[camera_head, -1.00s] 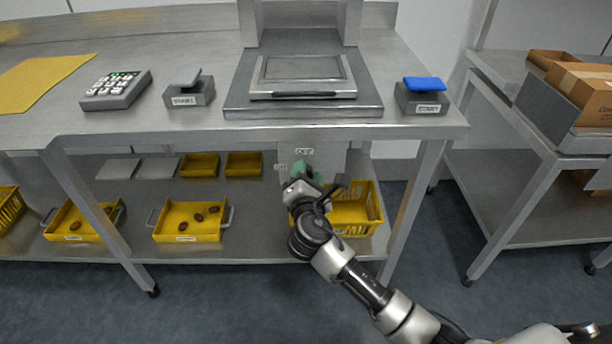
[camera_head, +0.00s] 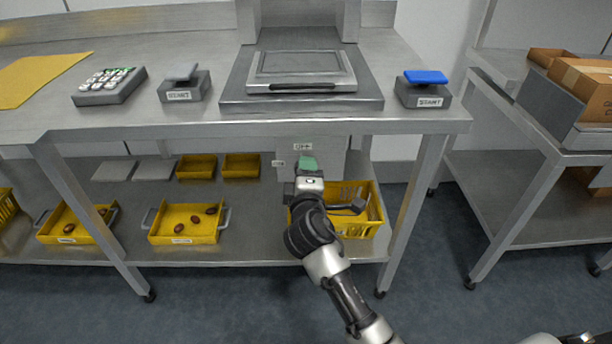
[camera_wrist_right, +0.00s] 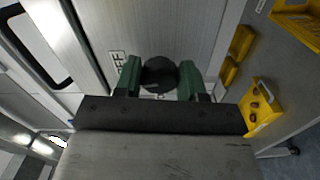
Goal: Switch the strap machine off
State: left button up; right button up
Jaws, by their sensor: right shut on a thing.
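A grey control box (camera_head: 330,158) hangs under the table's front edge, below the machine with a flat plate (camera_head: 300,68) and upright posts. An OFF label (camera_head: 303,147) is on the box's upper face, and a second small label (camera_head: 278,163) is at its left. My right gripper (camera_head: 307,163) is at the box face, its green fingertips just below the OFF label. In the right wrist view, the gripper (camera_wrist_right: 160,78) is shut on a dark round knob (camera_wrist_right: 158,72), one finger at each side. The gripper hides the knob in the head view. My left gripper is not in view.
A yellow crate (camera_head: 371,203) stands on the lower shelf, close behind and right of my right wrist. Yellow trays with dates (camera_head: 187,222) are to its left. START pedestals with a grey pad (camera_head: 185,90) and a blue pad (camera_head: 424,90) flank the machine on the table.

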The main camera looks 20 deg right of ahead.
jog(key=shift+f+m+b, duration=0.2)
jog(key=shift+m+b, duration=0.1)
jog(key=shift+m, duration=0.8)
jog(key=o, duration=0.9)
jog(key=shift+r, duration=0.1)
jog(key=shift+s, duration=0.1)
jog(key=v, duration=1)
jog(key=shift+s+a+p, duration=0.1)
jog(key=shift+s+p, duration=0.25)
